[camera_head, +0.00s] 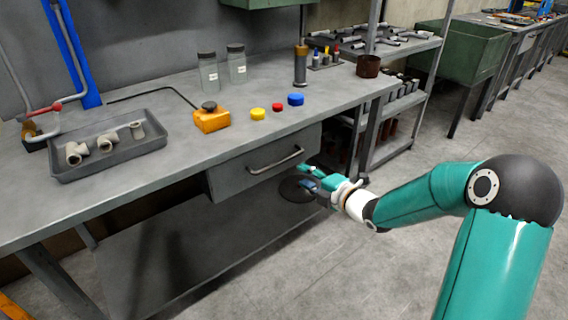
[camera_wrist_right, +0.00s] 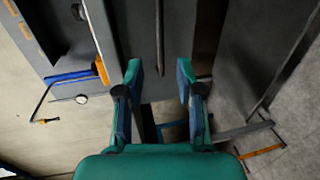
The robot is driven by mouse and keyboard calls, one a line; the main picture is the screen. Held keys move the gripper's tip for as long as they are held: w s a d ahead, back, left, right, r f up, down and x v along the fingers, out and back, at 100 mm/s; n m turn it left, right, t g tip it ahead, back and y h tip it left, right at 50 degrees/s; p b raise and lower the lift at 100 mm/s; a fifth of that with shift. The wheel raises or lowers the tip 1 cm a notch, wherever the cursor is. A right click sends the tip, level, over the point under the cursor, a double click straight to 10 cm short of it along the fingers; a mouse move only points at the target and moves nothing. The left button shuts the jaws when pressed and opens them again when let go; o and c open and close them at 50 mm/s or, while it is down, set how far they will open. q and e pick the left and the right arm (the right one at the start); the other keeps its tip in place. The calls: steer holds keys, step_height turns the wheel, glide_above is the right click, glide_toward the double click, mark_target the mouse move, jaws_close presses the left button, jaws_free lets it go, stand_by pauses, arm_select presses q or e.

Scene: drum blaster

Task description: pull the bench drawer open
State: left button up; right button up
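The grey bench drawer (camera_head: 236,177) hangs under the front edge of the workbench and looks shut. My right gripper (camera_head: 308,180) is just to the right of and below the handle, in front of the drawer. In the right wrist view my right gripper (camera_wrist_right: 160,80) has its two fingers spread, with nothing between them. The handle (camera_wrist_right: 160,38) shows there as a thin bar beyond the fingertips, in line with the gap. My left gripper is not in view.
The workbench (camera_head: 180,178) carries a tray (camera_head: 110,160) of pipe fittings, an orange box (camera_head: 211,119), coloured caps and two jars. A shelf rack (camera_head: 390,150) stands right of the drawer. The floor (camera_head: 350,265) in front is clear apart from my arm.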

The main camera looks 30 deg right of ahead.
mark_target(280, 163)
steer(key=x, duration=1.2)
steer(key=shift+w+f+b, duration=0.1)
steer(key=shift+w+b, duration=0.1)
steer(key=shift+b, duration=0.1)
jaws_close()
